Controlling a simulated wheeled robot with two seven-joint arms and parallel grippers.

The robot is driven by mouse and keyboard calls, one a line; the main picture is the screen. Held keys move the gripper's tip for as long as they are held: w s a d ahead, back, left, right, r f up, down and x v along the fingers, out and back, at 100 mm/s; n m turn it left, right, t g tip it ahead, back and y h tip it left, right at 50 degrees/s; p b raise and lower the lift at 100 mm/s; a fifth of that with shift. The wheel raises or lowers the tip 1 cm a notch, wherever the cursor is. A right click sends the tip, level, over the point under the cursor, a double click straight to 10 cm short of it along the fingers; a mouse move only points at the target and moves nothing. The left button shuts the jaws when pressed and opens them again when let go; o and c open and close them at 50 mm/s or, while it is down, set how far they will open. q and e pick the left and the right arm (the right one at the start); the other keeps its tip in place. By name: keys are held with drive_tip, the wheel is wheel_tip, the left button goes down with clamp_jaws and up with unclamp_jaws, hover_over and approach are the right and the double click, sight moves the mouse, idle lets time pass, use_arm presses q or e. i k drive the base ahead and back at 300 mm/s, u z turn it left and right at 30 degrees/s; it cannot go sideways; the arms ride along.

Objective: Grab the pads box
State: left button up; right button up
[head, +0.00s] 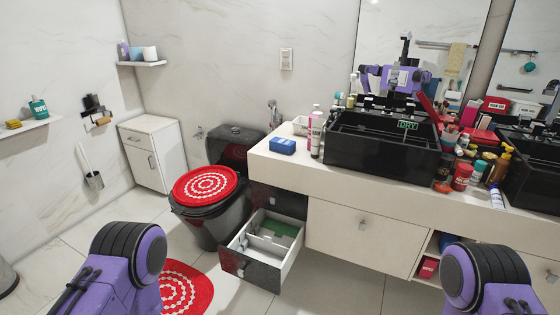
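A small blue box (283,146) lies on the left end of the white counter, beside a pink and white bottle (316,132). A flat green item (281,229) lies inside the open drawer (264,244) below the counter. No readable label shows on either, so I cannot tell which is the pads box. Purple and black parts of my two arms show at the bottom left and bottom right. Neither gripper is in view.
A black vessel sink (382,142) and many toiletries crowd the counter (335,177). The pulled-out drawer juts over the floor beside the toilet (207,190) with its red patterned lid. A red mat (184,287) lies in front. Floor right of the drawer is clear.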

sight(281, 145)
drive_tip(key=z, duration=0.8)
drive_tip(key=i, duration=1.2)
drive_tip(key=u, duration=0.05)
